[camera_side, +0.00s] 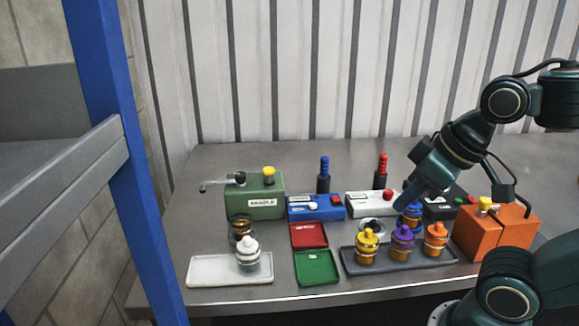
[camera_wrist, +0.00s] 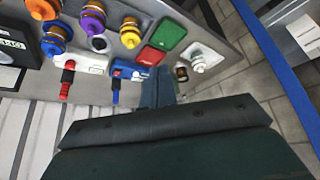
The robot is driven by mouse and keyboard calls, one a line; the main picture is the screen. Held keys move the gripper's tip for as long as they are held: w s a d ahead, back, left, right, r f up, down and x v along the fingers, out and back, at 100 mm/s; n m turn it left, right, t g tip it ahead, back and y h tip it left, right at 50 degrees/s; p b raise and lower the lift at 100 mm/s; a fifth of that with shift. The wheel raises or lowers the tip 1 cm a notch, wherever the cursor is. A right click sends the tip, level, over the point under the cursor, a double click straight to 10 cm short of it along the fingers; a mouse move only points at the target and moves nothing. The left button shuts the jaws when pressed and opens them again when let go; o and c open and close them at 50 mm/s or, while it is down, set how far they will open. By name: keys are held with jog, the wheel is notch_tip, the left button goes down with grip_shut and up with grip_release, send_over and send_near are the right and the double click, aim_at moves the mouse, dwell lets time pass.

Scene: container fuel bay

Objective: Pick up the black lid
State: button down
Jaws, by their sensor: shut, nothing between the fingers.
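I cannot clearly make out a black lid. An amber jar (camera_side: 240,230) with a dark top stands just behind the white tray; it also shows small in the wrist view (camera_wrist: 181,73), beyond my fingertips. I cannot tell whether its top is a lid. A pale round piece with a dark centre (camera_side: 373,225) lies behind the dark tray; it also shows in the wrist view (camera_wrist: 98,43). My gripper (camera_side: 404,203) is shut and empty, pointing down near the blue-lidded jar (camera_side: 411,214). Its closed fingers also show in the wrist view (camera_wrist: 158,86).
Yellow, purple and orange-lidded jars stand on the dark tray (camera_side: 398,266). A white-lidded jar (camera_side: 247,254) stands on the white tray (camera_side: 210,270). Red (camera_side: 309,235) and green (camera_side: 316,267) trays lie between. Green (camera_side: 255,203), blue (camera_side: 316,210) and white boxes stand behind. An orange box (camera_side: 490,233) is at right.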

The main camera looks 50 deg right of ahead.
dwell(0.4)
jog(key=c, duration=1.3)
grip_release()
jog(key=shift+c, duration=0.2)
jog(key=shift+w, duration=0.1)
